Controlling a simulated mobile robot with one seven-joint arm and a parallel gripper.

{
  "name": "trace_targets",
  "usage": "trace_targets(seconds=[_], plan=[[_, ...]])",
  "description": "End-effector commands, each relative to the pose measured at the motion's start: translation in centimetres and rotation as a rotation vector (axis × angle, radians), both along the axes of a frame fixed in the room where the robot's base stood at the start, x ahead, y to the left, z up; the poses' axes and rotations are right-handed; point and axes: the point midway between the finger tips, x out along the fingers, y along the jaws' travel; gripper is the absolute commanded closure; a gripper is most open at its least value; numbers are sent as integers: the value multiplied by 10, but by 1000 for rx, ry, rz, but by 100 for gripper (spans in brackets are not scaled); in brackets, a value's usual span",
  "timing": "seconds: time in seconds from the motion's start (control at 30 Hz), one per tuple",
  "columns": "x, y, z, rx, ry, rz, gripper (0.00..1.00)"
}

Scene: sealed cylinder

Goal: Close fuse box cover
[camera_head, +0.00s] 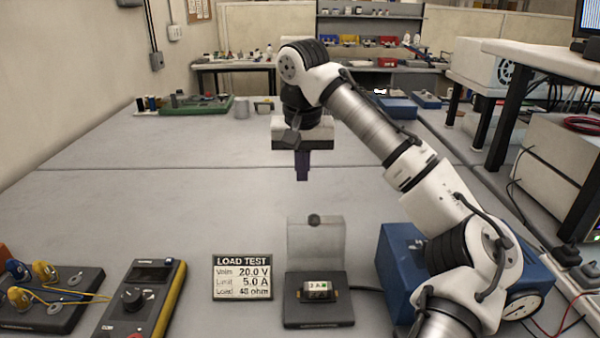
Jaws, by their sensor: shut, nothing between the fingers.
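The fuse box (318,318) is a dark base near the front middle of the table, with a fuse (318,289) marked "3 A" seated on it. Its clear cover (315,243) stands upright at the back edge of the base, open, with a round dark knob (314,220) at its top. My gripper (302,176) points down above the table, behind the cover and a little to its left in the picture. Its fingers are together and empty, apart from the cover.
A "LOAD TEST" sign (242,277) stands just left of the fuse box. A yellow-edged meter (145,300) and a terminal board with wires (45,298) are further left. A blue box (402,262) is close on the right, partly behind my arm. The table's middle left is clear.

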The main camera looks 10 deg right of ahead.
Motion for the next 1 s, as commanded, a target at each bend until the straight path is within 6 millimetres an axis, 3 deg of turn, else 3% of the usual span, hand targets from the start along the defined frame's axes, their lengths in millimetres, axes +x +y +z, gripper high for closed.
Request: trace_targets(seconds=[0.4, 0.7, 1.0], plan=[[8, -2, -80, -1, -1, 2, 100], [-25, 6, -72, 0, -1, 1, 100], [-28, 7, -72, 1, -1, 2, 100]])
